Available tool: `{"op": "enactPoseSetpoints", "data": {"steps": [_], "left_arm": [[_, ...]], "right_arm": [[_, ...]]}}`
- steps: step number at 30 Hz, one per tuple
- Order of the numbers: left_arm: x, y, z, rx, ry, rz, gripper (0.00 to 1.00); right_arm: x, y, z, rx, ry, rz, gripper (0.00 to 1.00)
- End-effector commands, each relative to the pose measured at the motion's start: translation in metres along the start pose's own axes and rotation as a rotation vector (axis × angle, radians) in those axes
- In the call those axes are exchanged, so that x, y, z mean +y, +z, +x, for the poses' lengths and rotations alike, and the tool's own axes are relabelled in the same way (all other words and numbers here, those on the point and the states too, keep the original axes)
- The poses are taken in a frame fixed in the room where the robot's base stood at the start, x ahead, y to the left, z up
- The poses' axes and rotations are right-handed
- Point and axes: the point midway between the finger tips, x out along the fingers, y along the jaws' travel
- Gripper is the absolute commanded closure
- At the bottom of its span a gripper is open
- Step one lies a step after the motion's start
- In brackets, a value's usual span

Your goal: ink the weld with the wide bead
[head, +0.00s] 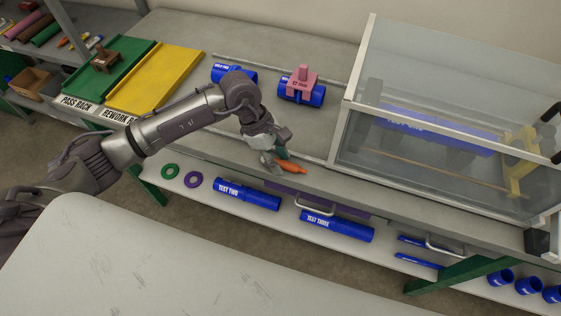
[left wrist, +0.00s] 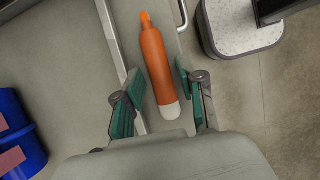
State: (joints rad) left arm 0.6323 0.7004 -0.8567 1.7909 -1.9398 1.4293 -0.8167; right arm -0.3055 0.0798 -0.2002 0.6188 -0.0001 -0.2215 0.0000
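An orange marker (head: 292,168) with a white end lies on the front part of the grey bench. It also shows in the left wrist view (left wrist: 157,65), lying between the green finger pads. My left gripper (head: 276,157) is open around the marker, with a gap on both sides. One blue pipe (head: 235,73) with white lettering lies on the bench behind my left arm, partly hidden by it. A second blue pipe (head: 316,97) lies to its right under a pink clamp-like piece (head: 301,77). The weld beads are too small to compare. My right gripper is not in view.
A clear-walled case (head: 440,95) with a long blue pipe inside stands at the right. A green pass rack (head: 118,62) and a yellow rework rack (head: 160,78) are at the left. A lower shelf holds more blue pipes (head: 246,194) and rings.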

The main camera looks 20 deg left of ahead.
Motion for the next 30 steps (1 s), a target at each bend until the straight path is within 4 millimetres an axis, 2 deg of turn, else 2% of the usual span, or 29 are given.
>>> {"op": "enactPoseSetpoints", "data": {"steps": [11, 17, 26, 30], "left_arm": [[-0.0001, -0.001, 0.0024, 0.0, 0.0, 0.0, 0.62], [-0.0002, -0.001, 0.0021, 0.0, -0.001, -0.001, 0.95], [-0.0003, -0.0008, 0.0017, 0.0, -0.001, -0.001, 0.96], [-0.0003, 0.0008, -0.0022, 0.0, -0.001, -0.001, 0.97]], "right_arm": [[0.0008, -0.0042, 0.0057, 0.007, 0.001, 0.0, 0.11], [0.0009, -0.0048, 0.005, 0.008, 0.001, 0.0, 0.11], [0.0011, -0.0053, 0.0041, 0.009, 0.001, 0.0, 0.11], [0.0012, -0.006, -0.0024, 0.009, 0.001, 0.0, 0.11]]}}
